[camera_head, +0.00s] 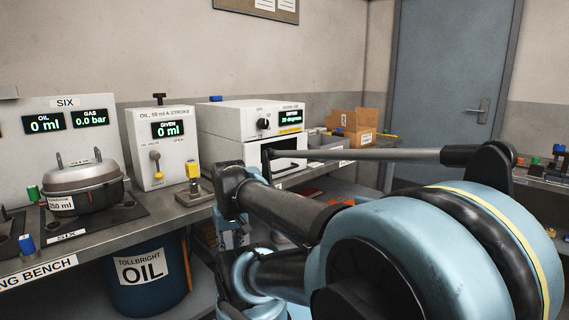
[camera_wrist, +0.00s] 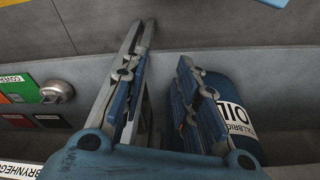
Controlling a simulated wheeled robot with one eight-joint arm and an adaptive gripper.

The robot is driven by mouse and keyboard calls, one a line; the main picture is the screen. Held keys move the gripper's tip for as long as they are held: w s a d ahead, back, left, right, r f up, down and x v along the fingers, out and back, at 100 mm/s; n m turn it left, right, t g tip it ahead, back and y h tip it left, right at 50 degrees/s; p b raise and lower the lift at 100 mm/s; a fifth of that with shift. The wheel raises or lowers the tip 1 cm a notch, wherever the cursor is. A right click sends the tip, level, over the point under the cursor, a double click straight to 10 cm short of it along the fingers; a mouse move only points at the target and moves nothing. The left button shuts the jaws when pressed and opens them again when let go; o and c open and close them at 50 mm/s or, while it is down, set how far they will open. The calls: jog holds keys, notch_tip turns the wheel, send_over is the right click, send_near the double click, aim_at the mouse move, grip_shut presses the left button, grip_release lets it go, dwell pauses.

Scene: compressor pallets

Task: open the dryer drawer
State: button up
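The dryer (camera_head: 222,122) is a white box at the back of the bench in the head view, with a knob and a lit display reading 20 degrees.
The bench (camera_head: 110,236) carries a grey lidded pot (camera_head: 84,180), a white oil dispenser (camera_head: 146,120) and a small yellow-topped part (camera_head: 193,172) in front of the dryer. A cardboard box (camera_head: 355,124) stands right of the dryer. The oil drum (camera_head: 148,285) is under the bench.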

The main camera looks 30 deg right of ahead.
jog(key=w+d+r+m, duration=0.4)
jog(key=w+d+r, duration=0.25)
jog(key=r, duration=0.25)
jog(key=w+d+r+m, duration=0.3)
jog(key=w+d+r, duration=0.3)
jog(key=r, duration=0.4)
jog(key=w+d+r+m, duration=0.4)
jog(key=d+r, duration=0.3)
jog(key=d, duration=0.3)
jog(key=w+d+r+m, duration=0.35)
jog(key=d+r, duration=0.25)
jog(key=d, duration=0.5)
jog(key=shift+y, duration=0.3)
jog(key=w+f, duration=0.1)
jog(key=f, duration=0.4)
jog(key=w+a+f, duration=0.1)
jog(key=f, duration=0.5)
jog(key=w+f, duration=0.1)
jog(key=f, duration=0.5)
jog(key=shift+w+a, duration=0.15)
jog(key=shift+a, duration=0.15)
jog(key=shift+c, duration=0.2)
grip_shut()
